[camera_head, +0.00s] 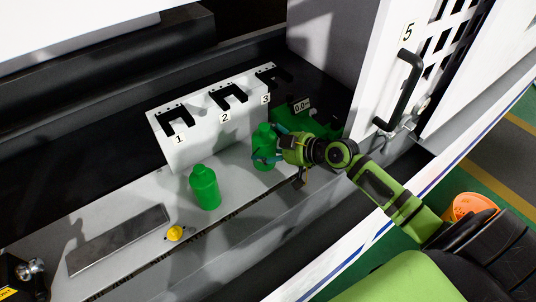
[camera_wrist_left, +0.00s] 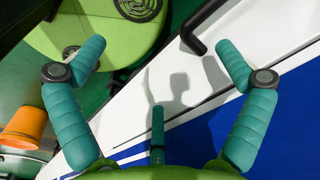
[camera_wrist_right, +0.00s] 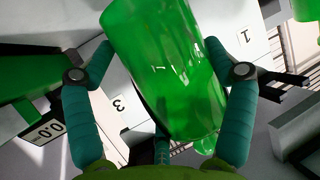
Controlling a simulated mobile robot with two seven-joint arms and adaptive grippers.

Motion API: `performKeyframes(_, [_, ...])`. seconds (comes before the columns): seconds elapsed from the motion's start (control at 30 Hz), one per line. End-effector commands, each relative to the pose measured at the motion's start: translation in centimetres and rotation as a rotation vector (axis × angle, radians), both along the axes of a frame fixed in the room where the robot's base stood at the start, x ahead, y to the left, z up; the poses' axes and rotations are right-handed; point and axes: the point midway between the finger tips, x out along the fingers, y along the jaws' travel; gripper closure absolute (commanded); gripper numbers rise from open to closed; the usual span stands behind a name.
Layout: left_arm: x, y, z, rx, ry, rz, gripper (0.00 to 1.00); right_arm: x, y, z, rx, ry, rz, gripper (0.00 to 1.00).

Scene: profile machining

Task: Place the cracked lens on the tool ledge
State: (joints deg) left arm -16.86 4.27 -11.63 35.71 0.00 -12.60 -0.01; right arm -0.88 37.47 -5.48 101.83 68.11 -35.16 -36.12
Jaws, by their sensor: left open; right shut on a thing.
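I cannot make out a cracked lens in any view. The light grey tool ledge (camera_head: 130,215) runs below the white numbered holder. My right gripper (camera_head: 272,150) is shut around a green bottle (camera_head: 264,158) in front of slot 3. The bottle also fills the middle of the right wrist view (camera_wrist_right: 165,65), between the fingers. I cannot tell whether its base touches the ledge. My left gripper (camera_wrist_left: 155,60) shows only in the left wrist view, open and empty, above a white and blue panel edge.
Another green bottle (camera_head: 204,187) stands on the ledge. A grey plate (camera_head: 118,240) and a small yellow knob-like thing (camera_head: 175,233) lie farther left. The white holder (camera_head: 195,140) has slots 1 to 3. A door with a black handle (camera_head: 405,90) is at right; an orange bucket (camera_head: 470,206) is on the floor.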

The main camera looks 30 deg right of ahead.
Motion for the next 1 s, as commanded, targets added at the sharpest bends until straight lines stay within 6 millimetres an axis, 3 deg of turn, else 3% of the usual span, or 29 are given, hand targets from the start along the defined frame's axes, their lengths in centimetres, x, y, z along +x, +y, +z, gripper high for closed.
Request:
performKeyframes(0.03, [-0.2, 0.1, -1.3, 0.001, 0.003, 0.000, 0.00, 0.0, 0.0, -1.6, 0.002, 0.002, -0.001, 0.49])
performKeyframes(0.13, [-0.4, 0.2, -2.2, 0.002, 0.007, 0.000, 0.00, 0.0, 0.0, -2.8, 0.002, 0.001, -0.001, 0.49])
performKeyframes(0.53, [-0.6, 0.6, -2.4, 0.008, 0.009, 0.002, 0.00, -0.1, 0.0, -3.1, 0.001, 0.000, 0.000, 0.49])
performKeyframes(0.57, [-0.6, 0.6, -2.3, 0.008, 0.009, 0.002, 0.00, -0.1, 0.0, -2.9, 0.000, 0.001, 0.000, 0.04])
performKeyframes(0.6, [-0.6, 0.6, -2.2, 0.008, 0.009, 0.003, 0.00, -0.1, 0.0, -2.9, 0.000, 0.001, 0.000, 0.00])
performKeyframes(1.0, [-0.6, 0.6, -2.0, 0.008, 0.009, 0.003, 0.00, -0.1, 0.0, -2.6, 0.000, 0.001, 0.000, 0.00])
